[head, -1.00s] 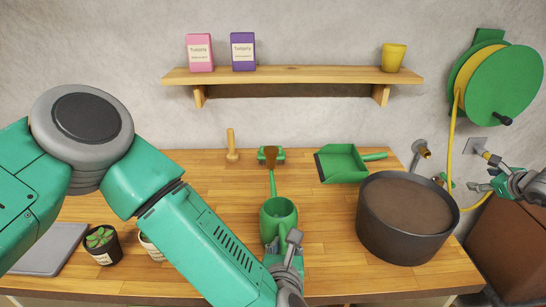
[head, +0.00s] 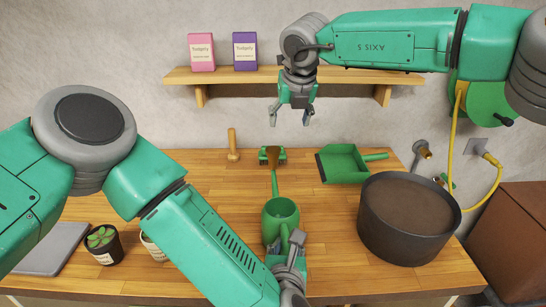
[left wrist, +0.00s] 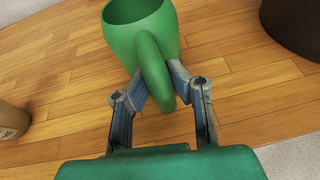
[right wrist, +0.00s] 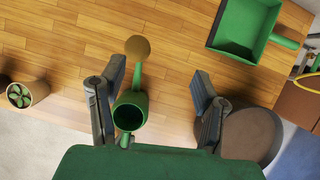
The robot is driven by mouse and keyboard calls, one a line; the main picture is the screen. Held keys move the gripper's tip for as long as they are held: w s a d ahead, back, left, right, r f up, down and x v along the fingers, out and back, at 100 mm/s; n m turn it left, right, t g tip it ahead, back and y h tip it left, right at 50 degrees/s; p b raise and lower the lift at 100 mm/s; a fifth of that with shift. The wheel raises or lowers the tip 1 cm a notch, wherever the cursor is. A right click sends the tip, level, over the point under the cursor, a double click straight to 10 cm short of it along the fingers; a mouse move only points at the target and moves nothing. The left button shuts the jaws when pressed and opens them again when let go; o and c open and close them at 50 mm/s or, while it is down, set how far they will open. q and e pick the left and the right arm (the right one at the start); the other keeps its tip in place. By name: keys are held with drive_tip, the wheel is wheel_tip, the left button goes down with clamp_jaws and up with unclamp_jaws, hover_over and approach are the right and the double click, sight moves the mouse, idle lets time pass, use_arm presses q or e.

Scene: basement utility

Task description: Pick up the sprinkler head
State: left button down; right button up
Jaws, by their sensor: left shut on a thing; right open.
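The brown sprinkler head (head: 271,153) sits on the far end of the spout of the green watering can (head: 279,215). It also shows as a round brown disc in the right wrist view (right wrist: 138,47). The can stands upright on the wooden table. My left gripper (head: 291,245) is shut on the can's handle, seen clearly in the left wrist view (left wrist: 153,68). My right gripper (head: 291,118) is open and empty, pointing down above the back of the table. It is above and slightly right of the sprinkler head, apart from it.
A green dustpan (head: 343,164) and a dark round tub (head: 405,222) stand to the right. A shelf (head: 240,76) is on the wall behind my right gripper. Potted plants (head: 103,246) are at left.

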sight(274, 149)
drive_tip(key=shift+g+h, duration=0.3)
drive_tip(key=a+f, duration=0.1)
drive_tip(key=f, duration=0.2)
drive_tip(key=a+f, duration=0.1)
drive_tip(key=f, duration=0.1)
drive_tip(key=shift+w+a+f, duration=0.2)
drive_tip(key=shift+a, duration=0.15)
drive_tip(key=x, duration=0.3)
drive_tip(key=a+x, duration=0.1)
drive_tip(key=x, duration=0.1)
drive_tip(key=shift+w+f, duration=0.2)
drive_tip(key=shift+f, duration=0.05)
drive_tip(key=shift+d, duration=0.1)
drive_tip(key=c, duration=1.2)
